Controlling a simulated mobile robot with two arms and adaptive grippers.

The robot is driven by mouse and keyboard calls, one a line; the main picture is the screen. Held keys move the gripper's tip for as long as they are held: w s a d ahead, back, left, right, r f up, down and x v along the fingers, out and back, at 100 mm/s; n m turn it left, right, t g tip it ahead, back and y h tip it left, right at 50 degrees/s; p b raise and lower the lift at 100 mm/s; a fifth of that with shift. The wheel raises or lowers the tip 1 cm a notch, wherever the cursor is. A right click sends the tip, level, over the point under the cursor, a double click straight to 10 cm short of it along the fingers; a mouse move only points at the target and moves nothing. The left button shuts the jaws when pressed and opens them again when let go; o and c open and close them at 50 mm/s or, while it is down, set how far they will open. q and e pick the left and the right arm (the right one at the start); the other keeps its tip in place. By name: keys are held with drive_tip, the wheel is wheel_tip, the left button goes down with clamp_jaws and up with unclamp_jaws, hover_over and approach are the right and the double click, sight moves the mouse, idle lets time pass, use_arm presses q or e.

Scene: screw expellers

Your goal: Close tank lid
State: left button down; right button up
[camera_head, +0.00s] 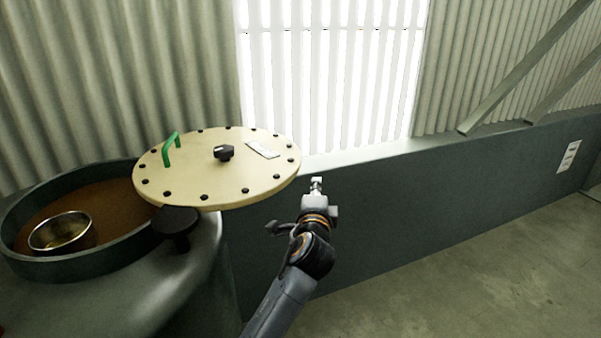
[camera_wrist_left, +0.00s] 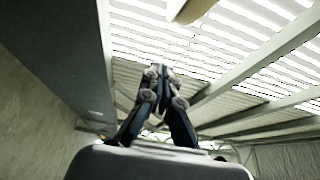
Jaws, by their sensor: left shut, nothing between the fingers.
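The tank lid (camera_head: 215,182) is a round cream disc with dark bolts around its rim, a green handle (camera_head: 171,149) at its left and a black knob in its middle. It is swung to the right, so the tank opening (camera_head: 68,262) is largely uncovered and only its right edge is overlapped. A cream piece, likely the lid's edge, shows at the top of the left wrist view (camera_wrist_left: 192,10). My left gripper (camera_head: 316,182) is just right of the lid's right edge, apart from it. Its fingers (camera_wrist_left: 158,72) are shut and empty. My right gripper is out of view.
Brown material and a metal bowl (camera_head: 62,232) are inside the tank. A black pivot piece (camera_head: 175,221) sits at the tank's right rim under the lid. A dark low wall (camera_head: 430,200) runs behind my left arm. Bare floor (camera_head: 480,285) lies to the right.

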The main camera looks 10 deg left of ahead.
use_arm(q)
drive_tip(key=w+a+p, duration=0.1)
drive_tip(key=a+p, duration=0.1)
drive_tip(key=a, duration=0.1)
drive_tip(key=w+a+p, duration=0.1)
drive_tip(key=shift+w+a, duration=0.15)
drive_tip(key=shift+w, duration=0.2)
drive_tip(key=shift+w, duration=0.1)
